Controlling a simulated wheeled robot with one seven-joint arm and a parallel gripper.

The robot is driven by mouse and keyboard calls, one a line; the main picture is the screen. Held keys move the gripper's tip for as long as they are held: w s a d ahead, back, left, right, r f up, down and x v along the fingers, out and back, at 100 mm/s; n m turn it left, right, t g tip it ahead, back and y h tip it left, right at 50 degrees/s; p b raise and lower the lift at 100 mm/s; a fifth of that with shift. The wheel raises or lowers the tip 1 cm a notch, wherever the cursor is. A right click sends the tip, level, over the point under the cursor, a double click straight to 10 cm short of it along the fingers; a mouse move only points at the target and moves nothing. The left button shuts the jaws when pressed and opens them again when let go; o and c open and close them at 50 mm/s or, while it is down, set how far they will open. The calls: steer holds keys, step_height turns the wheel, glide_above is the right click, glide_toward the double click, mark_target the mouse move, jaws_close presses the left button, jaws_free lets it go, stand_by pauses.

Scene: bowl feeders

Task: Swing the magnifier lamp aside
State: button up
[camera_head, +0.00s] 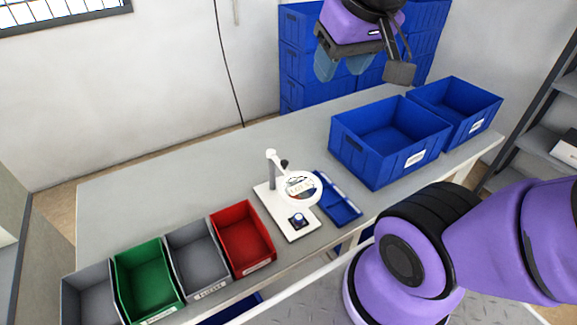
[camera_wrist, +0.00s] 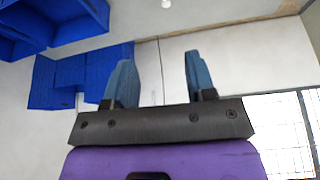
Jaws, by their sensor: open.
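The magnifier lamp (camera_head: 301,188) stands near the front edge of the table, its round white-rimmed lens out over the right side of its white base (camera_head: 284,213). Its upright post rises at the back left of the base, and a small dark blue knobbed part (camera_head: 298,220) sits on the base in front of the lens. Through the lens some small markings show. My gripper (camera_head: 341,65) is high above the back of the table, well away from the lamp. In the wrist view my gripper (camera_wrist: 158,78) has its two blue fingers apart with nothing between them. The lamp is not in the wrist view.
A flat blue tray (camera_head: 343,212) lies just right of the lamp. A red bin (camera_head: 271,250) and grey and green bins line the front left. Large blue crates (camera_head: 352,160) stand on the right. The table's back left (camera_head: 160,185) is clear.

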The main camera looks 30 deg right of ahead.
steer(key=w+d+f+m+g, duration=0.1)
steer(key=w+f+m+g, duration=0.2)
steer(key=w+f, duration=0.85)
steer(key=m+g, duration=0.2)
steer(key=m, duration=0.1)
glide_above(284, 161)
step_height(284, 161, down, 12)
steer(key=shift+f, duration=5.65)
jaws_close()
